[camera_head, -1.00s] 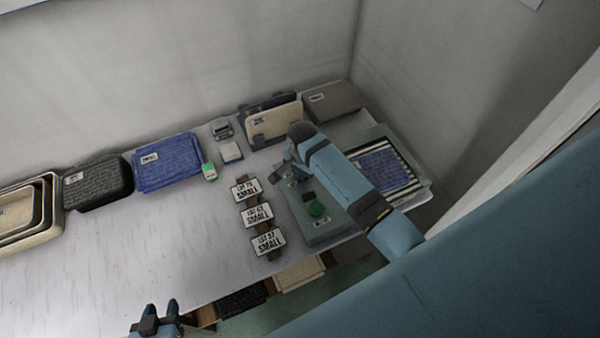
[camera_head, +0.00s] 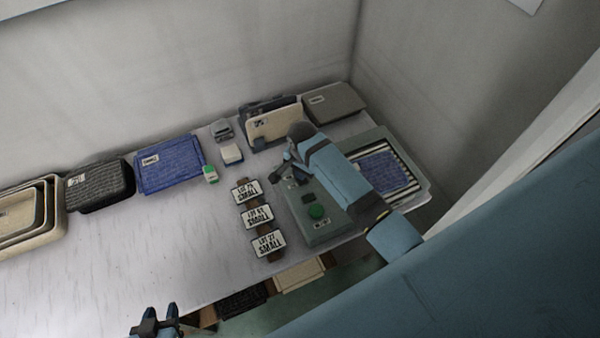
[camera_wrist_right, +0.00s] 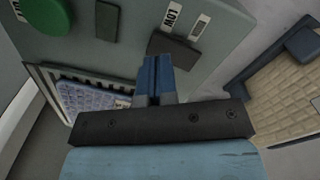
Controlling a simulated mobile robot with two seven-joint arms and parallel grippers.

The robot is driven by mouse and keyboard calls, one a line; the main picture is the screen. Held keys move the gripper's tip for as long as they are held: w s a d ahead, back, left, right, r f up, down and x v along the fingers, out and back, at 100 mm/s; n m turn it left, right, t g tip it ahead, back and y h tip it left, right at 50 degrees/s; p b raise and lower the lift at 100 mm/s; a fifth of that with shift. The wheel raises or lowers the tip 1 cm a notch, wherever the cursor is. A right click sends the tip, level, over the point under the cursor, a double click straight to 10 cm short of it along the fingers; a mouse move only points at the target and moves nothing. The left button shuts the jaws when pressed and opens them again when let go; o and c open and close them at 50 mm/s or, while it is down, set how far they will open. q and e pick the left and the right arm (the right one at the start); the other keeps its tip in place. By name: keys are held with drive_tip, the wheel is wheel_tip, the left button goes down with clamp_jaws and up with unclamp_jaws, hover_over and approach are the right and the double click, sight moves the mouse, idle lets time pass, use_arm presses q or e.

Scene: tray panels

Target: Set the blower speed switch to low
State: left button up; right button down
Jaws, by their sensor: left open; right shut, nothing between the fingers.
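The grey-green control box (camera_head: 325,229) stands near the right end of the table. In the right wrist view, a dark switch block (camera_wrist_right: 180,50) sits on its face beside a LOW label (camera_wrist_right: 173,14) and a second white label, too small to read. My right gripper (camera_wrist_right: 153,62) is shut and empty. Its blue fingertips overlap the switch's lower left edge in that view; I cannot tell whether they touch. In the head view, the right gripper (camera_head: 281,175) is over the box's far left part, which the arm partly hides. My left gripper (camera_head: 160,316) is open and empty at the front edge.
A green button (camera_head: 317,211) is on the box. Several tray-size labels (camera_head: 258,217) lie to its left. A tray with a blue panel (camera_head: 384,170) is to the right. More trays line the wall. The front left of the table is clear.

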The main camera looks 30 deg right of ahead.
drive_tip(key=shift+r, duration=2.4)
